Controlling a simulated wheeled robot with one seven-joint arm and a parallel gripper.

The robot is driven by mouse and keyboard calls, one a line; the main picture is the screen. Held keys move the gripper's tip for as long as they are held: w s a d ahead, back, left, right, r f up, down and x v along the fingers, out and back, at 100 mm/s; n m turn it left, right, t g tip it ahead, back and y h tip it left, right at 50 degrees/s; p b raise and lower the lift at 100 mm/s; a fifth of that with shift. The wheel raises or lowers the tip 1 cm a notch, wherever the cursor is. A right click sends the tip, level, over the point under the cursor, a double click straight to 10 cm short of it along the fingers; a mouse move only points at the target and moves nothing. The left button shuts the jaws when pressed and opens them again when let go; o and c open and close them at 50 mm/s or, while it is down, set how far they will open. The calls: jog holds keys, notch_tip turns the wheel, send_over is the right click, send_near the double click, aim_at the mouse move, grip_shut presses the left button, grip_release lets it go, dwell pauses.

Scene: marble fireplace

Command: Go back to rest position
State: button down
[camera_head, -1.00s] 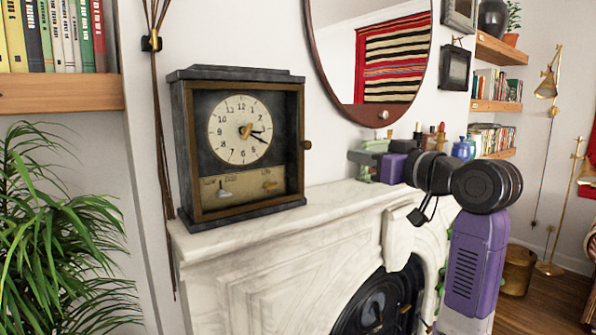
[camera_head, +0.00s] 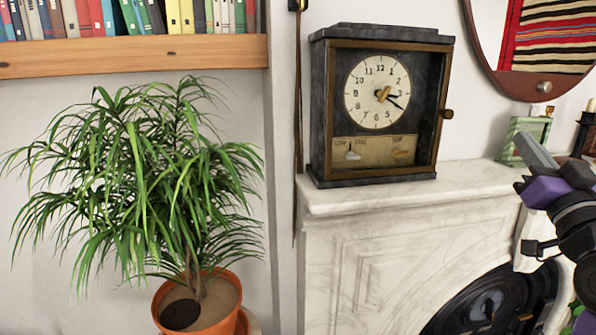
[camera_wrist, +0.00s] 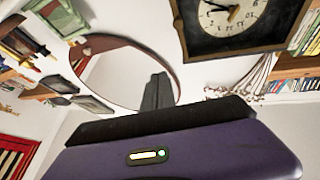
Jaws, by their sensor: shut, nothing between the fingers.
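My gripper (camera_head: 533,148) shows at the right edge of the head view, its grey fingers pointing up and left. The fingers are together and hold nothing. It appears in front of the mantel's right part, to the right of the clock and apart from it. In the wrist view the purple gripper body fills the bottom, and the dark fingers (camera_wrist: 157,92) rise against the mirror. The dark mantel clock (camera_head: 322,110) stands upright on the white marble mantel (camera_head: 470,178). Its glass door with a round knob looks closed. The clock also shows at the top of the wrist view (camera_wrist: 190,42).
A leafy plant in an orange pot (camera_head: 222,318) stands left of the fireplace. A wooden shelf (camera_head: 130,58) with books hangs above it. A green object (camera_head: 522,132) and a dark candle holder (camera_head: 583,135) stand on the mantel by my gripper. A mirror (camera_head: 540,84) hangs above.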

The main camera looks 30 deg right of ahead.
jog(key=s+a+f+n+y, duration=0.1)
jog(key=s+a+f+y, duration=0.15)
jog(key=a+f, duration=0.85)
jog(key=s+a+f+n+y, duration=0.1)
jog(key=s+a+f, duration=0.2)
jog(key=a+f, duration=0.85)
jog(key=s+a+f+n+g+y, duration=0.2)
jog(key=s+a+f+n+y, duration=0.1)
jog(key=s+a+f, duration=0.4)
jog(key=s+a+f+n+g+y, duration=0.2)
jog(key=s+a+f+y, duration=0.3)
jog(key=s+a+f, duration=0.3)
jog(key=s+f+n, duration=0.1)
jog(key=s, duration=0.3)
jog(key=shift+s+f+g+y, duration=0.2)
jog(key=shift+s+g+y, duration=0.05)
jog(key=shift+g+y, duration=0.15)
